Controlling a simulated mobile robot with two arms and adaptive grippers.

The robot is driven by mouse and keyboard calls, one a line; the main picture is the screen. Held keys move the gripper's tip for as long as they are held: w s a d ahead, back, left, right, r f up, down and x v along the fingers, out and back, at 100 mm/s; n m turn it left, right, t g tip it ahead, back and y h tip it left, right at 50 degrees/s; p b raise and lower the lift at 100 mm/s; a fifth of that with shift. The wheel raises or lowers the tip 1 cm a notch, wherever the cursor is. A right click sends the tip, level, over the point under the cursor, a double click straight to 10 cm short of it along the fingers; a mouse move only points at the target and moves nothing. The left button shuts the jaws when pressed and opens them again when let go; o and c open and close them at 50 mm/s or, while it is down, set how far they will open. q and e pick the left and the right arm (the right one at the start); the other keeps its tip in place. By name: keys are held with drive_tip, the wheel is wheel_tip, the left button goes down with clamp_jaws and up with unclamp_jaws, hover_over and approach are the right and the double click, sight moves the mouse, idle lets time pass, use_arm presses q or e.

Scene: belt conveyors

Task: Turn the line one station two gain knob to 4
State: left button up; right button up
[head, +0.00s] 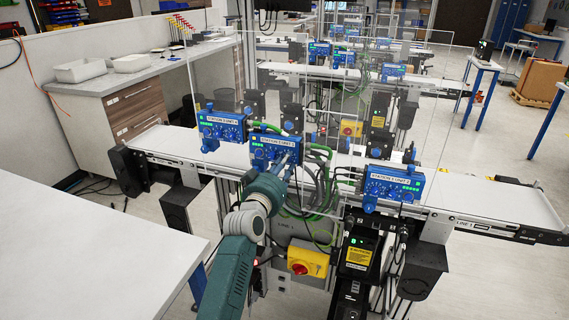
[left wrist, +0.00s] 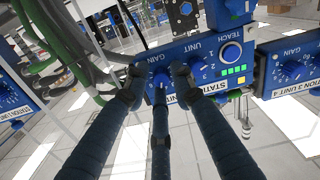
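The blue station unit (head: 392,184) at the right of the line 1 conveyor has dials; its label seems to end in 2. My left gripper (head: 287,160) is at another blue unit (head: 262,140), the middle one, whose label is too small to read surely. In the left wrist view my three fingers (left wrist: 160,75) are spread around this middle unit's blue gain knob (left wrist: 161,78), with small gaps at the sides. Touch and the knob's setting cannot be told. A unit at the left edge of the wrist view (left wrist: 12,107) also has a gain dial. My right gripper is not in view.
A third unit (head: 221,125), with a label ending in 4, stands left of the middle one. Clear panels (head: 330,95) rise behind the units. Green and black cables (head: 322,185) hang between the middle and right units. A yellow box with a red knob (head: 307,262) sits below.

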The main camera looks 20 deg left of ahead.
use_arm(q)
drive_tip(key=s, duration=1.2)
drive_tip(key=shift+a, duration=0.2)
